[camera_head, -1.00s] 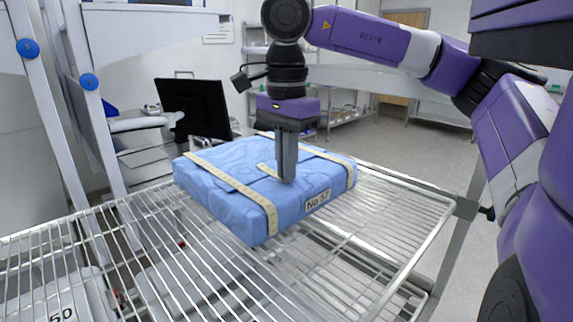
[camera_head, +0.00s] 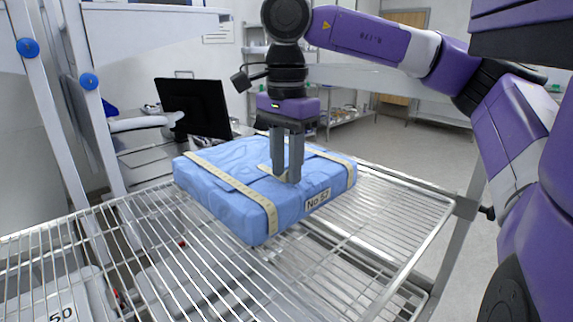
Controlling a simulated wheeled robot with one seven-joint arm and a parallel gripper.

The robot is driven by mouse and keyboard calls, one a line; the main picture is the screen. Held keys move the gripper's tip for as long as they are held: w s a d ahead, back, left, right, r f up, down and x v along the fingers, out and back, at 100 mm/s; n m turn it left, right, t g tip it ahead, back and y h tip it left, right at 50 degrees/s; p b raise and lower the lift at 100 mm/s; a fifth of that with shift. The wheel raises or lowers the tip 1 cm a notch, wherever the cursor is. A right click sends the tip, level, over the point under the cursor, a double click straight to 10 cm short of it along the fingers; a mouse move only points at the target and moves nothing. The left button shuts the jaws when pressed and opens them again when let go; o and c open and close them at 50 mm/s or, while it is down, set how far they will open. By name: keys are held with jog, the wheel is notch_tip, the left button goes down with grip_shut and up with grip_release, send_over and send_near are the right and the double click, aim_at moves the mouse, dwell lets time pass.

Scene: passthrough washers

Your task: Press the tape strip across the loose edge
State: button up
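My gripper (camera_head: 286,178) points straight down over the middle of the pack. Its two fingers are apart, and their tips are at or just above the top cloth; I cannot tell whether they touch. No object shows between them.
The wire rack (camera_head: 400,205) has free room right and left of the pack. A rack post (camera_head: 462,215) stands at the right. A dark monitor (camera_head: 193,107) and white frame posts (camera_head: 95,130) are behind and left. A case marked "50" (camera_head: 62,312) sits below the rack.

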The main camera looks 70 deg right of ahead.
jog(key=shift+r, duration=0.15)
notch_tip(320, 180, up, 8)
jog(key=p, duration=0.5)
jog(key=shift+f, duration=0.25)
jog(key=shift+s, duration=0.1)
